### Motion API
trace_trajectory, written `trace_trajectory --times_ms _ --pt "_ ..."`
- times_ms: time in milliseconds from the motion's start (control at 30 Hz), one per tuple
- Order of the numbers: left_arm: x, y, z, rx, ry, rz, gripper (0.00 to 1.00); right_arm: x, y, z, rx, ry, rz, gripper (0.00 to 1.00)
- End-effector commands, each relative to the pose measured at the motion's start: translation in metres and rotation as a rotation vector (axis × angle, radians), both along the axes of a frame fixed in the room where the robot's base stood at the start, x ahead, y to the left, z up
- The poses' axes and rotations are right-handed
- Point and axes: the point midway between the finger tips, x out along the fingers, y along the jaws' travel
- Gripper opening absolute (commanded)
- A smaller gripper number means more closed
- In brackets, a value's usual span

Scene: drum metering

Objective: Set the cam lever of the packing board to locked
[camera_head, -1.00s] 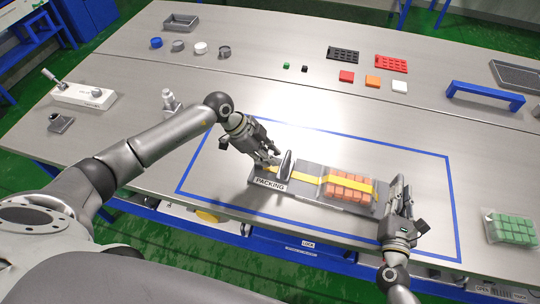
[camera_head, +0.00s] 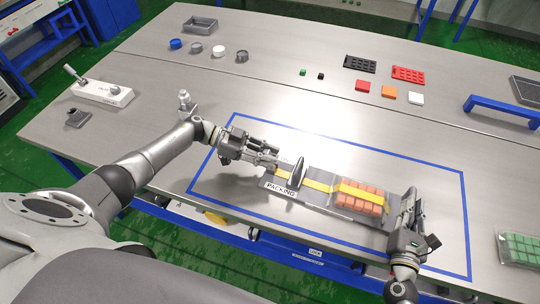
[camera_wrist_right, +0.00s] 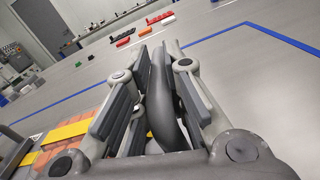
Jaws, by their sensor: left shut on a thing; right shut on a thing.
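The packing board (camera_head: 313,198) lies inside the blue outline, with a "PACKING" label at its left end. Its dark cam lever (camera_head: 297,173) stands up across the yellow strap (camera_head: 320,186), which runs over a pack of orange blocks (camera_head: 362,197). My left gripper (camera_head: 278,159) is just left of the lever, apart from it, and shut at the strap's left end; the exact grip is too small to see clearly. My right gripper (camera_head: 408,208) is at the board's right end. In the right wrist view its fingers (camera_wrist_right: 158,95) are shut on a dark grey curved handle (camera_wrist_right: 163,100).
A pack of green blocks (camera_head: 518,248) stands at the far right. A white fixture (camera_head: 101,92) and small grey parts are at the left. Coloured squares, trays and a blue handle (camera_head: 503,108) are at the back. The tabletop behind the board is clear.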

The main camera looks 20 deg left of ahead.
Motion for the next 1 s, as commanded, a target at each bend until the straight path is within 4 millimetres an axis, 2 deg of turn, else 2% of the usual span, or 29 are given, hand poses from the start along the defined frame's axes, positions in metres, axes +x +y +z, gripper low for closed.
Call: trace_trajectory --times_ms 700,733,800,1000 --pt "0.0002 0.0049 -0.0009 -0.062 -0.006 0.005 0.0 -0.0009 -0.0001 -0.0023 -0.001 0.005 0.001 0.0" --pt "0.0002 0.0049 -0.0009 -0.062 -0.006 0.005 0.24 -0.0009 -0.0001 -0.0023 -0.001 0.005 0.001 0.0" --pt "0.0003 0.0048 -0.0009 -0.062 -0.006 0.005 0.32 -0.0009 -0.0001 -0.0024 -0.001 0.005 0.001 0.0" --pt "0.0001 0.0042 -0.0008 -0.062 -0.006 0.004 0.32 -0.001 0.0 -0.0023 -0.001 0.005 0.001 0.0"
